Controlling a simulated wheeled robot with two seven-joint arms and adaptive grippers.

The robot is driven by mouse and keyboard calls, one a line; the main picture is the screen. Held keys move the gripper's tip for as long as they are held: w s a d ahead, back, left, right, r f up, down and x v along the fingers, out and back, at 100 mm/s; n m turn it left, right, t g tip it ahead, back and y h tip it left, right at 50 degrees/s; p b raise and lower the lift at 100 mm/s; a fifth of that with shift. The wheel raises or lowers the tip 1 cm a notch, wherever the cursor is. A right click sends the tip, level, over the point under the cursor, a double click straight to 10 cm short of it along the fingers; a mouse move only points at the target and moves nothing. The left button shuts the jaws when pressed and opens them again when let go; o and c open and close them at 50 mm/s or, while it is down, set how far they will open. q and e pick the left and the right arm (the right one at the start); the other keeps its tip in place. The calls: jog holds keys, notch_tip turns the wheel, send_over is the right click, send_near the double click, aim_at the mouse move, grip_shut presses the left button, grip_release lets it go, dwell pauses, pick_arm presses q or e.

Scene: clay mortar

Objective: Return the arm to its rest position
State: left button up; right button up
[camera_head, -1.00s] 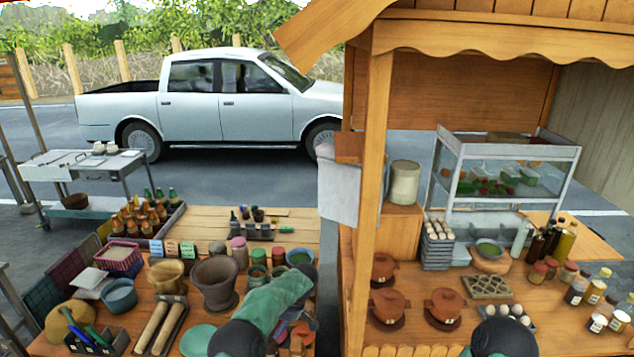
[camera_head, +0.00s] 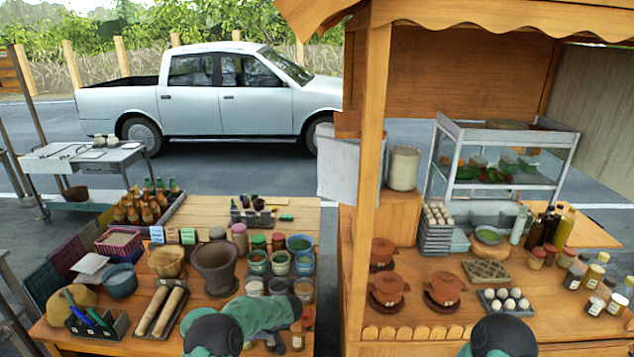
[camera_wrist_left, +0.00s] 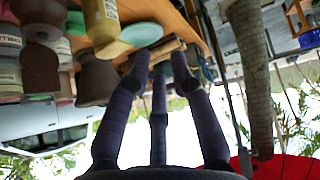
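My left arm (camera_head: 255,313) comes in at the bottom of the head view, its green sleeve low over the front right of the left table. Its far end is dark, and I cannot make out the gripper there. In the left wrist view, which looks upside down, my left gripper (camera_wrist_left: 160,62) shows several dark purple fingers. Their tips stand apart with nothing clearly held between them. A dark rounded part of my right arm (camera_head: 503,335) shows at the bottom right; its gripper is out of view. The clay mortar (camera_head: 217,270) stands upright on the left table, left of my arm.
Jars (camera_head: 279,263) stand close behind my left arm. Rolling-pin-like rods (camera_head: 160,311) lie in a tray to its left. A wooden post (camera_head: 371,200) rises between the tables. Clay pots (camera_head: 388,288) and an egg tray (camera_head: 507,302) are on the right counter.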

pick_arm(q)
jog(key=s+a+f+m+t+h+b, duration=0.1)
jog(key=s+f+m+t+b, duration=0.15)
jog(key=f, duration=0.45)
jog(key=s+a+f+m+t+h+b, duration=0.1)
jog(key=s+f+m+b, duration=0.15)
jog(key=f, duration=0.35)
jog(key=s+d+f+m+h+b, duration=0.3)
jog(key=s+d+f+m+b, duration=0.15)
jog(key=s+f, duration=0.4)
jog(key=s+d+f+m+g+h+b, duration=0.1)
jog(key=s+d+f+h+b, duration=0.1)
jog(key=s, duration=0.7)
jog(key=s+d+f+m+g+h+b, duration=0.1)
jog(key=s+d, duration=0.3)
jog(key=s, duration=0.4)
jog(key=s+d+f+m+g+h+b, duration=0.2)
jog(key=s+d+f+g+h+b, duration=0.1)
jog(key=s, duration=0.6)
jog(key=shift+s+d+f+h+b, duration=0.25)
jog(key=shift+s+f+h+b, duration=0.1)
jog(key=shift+h+b, duration=0.1)
jog(key=shift+g, duration=0.25)
